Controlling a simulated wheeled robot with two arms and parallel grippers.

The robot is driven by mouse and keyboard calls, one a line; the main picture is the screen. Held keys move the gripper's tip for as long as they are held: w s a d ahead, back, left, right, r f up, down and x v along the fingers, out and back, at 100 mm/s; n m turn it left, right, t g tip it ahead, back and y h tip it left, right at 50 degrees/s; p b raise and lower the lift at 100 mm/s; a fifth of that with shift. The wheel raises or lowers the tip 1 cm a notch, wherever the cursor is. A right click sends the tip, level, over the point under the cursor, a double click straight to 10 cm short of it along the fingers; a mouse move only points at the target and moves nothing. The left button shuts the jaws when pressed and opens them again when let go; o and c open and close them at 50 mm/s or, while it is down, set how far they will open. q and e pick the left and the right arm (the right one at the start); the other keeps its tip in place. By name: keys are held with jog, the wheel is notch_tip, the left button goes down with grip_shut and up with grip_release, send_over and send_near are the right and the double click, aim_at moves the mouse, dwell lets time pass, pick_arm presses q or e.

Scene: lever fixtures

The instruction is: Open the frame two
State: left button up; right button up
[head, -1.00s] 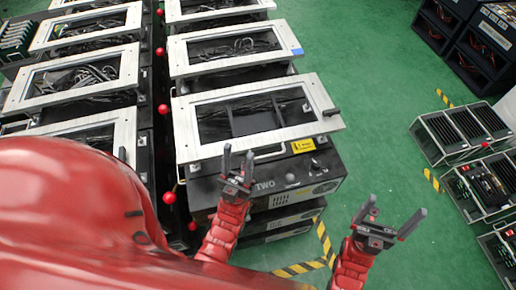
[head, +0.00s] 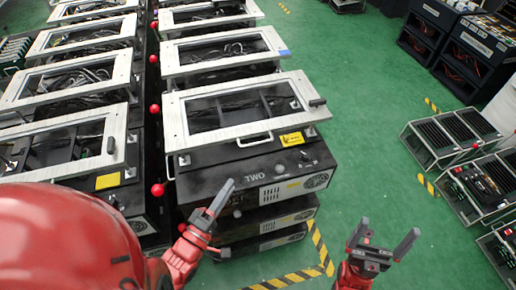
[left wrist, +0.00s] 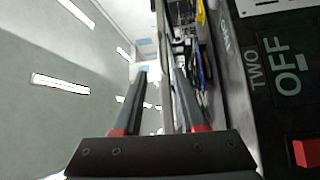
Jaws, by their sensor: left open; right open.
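Frame two is the pale metal frame (head: 175,125) with a dark window, lying over the black box marked TWO (head: 240,185). A small handle (head: 255,141) sits on its near edge, and a dark knob (head: 317,102) at its right corner. My left gripper (head: 207,207) is open, in front of the box's near face, below and left of the handle in the picture. In the left wrist view my left gripper (left wrist: 160,75) shows a thin pale strip between its fingers; I cannot tell whether they touch it. My right gripper (head: 388,232) is open over the floor, right of the box.
More framed boxes stand in rows behind and to the left (head: 70,145). Red balls (head: 157,190) line the gap between the rows. Black-and-yellow tape (head: 320,250) marks the floor. Green floor is free to the right, before the racks (head: 450,140).

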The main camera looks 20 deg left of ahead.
pick_arm(q)
jog(key=b, duration=0.2)
send_near(258, 143)
jog(key=x, duration=1)
jog(key=shift+w+a+f+p, duration=0.1)
jog(key=shift+w+f+p, duration=0.1)
jog(key=shift+p, duration=0.15)
grip_shut()
dwell(0.7)
